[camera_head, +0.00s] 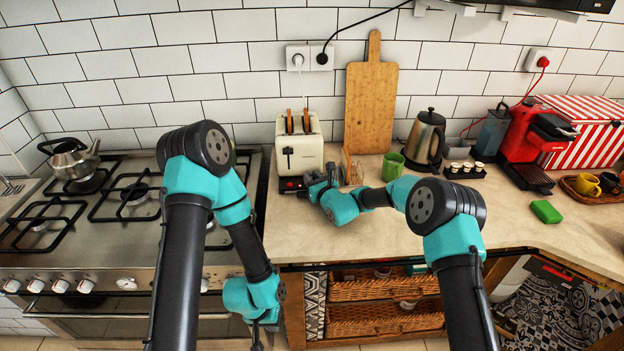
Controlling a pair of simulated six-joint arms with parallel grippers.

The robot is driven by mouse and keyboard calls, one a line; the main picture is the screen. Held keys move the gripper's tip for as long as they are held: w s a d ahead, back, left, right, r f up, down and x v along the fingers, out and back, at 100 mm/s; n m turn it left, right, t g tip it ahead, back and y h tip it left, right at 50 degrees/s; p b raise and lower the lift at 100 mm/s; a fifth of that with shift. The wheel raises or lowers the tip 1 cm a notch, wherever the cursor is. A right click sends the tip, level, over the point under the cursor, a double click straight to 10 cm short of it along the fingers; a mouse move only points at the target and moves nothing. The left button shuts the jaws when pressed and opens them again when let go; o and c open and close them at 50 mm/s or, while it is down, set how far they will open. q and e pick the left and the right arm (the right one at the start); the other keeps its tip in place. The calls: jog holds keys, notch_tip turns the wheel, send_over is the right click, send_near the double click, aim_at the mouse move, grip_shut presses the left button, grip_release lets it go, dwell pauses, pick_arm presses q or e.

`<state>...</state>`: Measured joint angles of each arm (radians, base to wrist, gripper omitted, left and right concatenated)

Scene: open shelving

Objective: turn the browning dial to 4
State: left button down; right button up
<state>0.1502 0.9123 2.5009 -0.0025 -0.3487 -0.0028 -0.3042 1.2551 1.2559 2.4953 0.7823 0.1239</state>
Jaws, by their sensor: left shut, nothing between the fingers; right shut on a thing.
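The cream toaster (298,154) stands on the worktop against the tiled wall, with two slices of bread (306,122) showing at its top slots. Its dark lower front (290,184) faces me. My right gripper (306,188) is at the right part of this lower front, shut on the browning dial. The gripper hides the dial, so its setting cannot be read. My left gripper (259,337) hangs low in front of the cabinets, below the worktop edge, shut and empty, well away from the toaster.
A gas hob (110,215) with a kettle (72,160) is to the left. Right of the toaster are a wooden rack (350,168), a green mug (392,166), a cutting board (370,105), and a steel kettle (425,140). A red coffee machine (535,140) stands farther right. The front worktop is mostly clear.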

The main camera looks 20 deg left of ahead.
jog(key=shift+w+n+g+y, duration=0.1)
jog(key=shift+n+g+y, duration=0.5)
jog(key=shift+g, duration=0.1)
jog(key=o, duration=0.9)
jog(key=shift+d, duration=0.1)
jog(key=shift+m+t+h, duration=1.3)
jog(key=shift+t+h, duration=0.1)
jog(key=shift+h, duration=0.1)
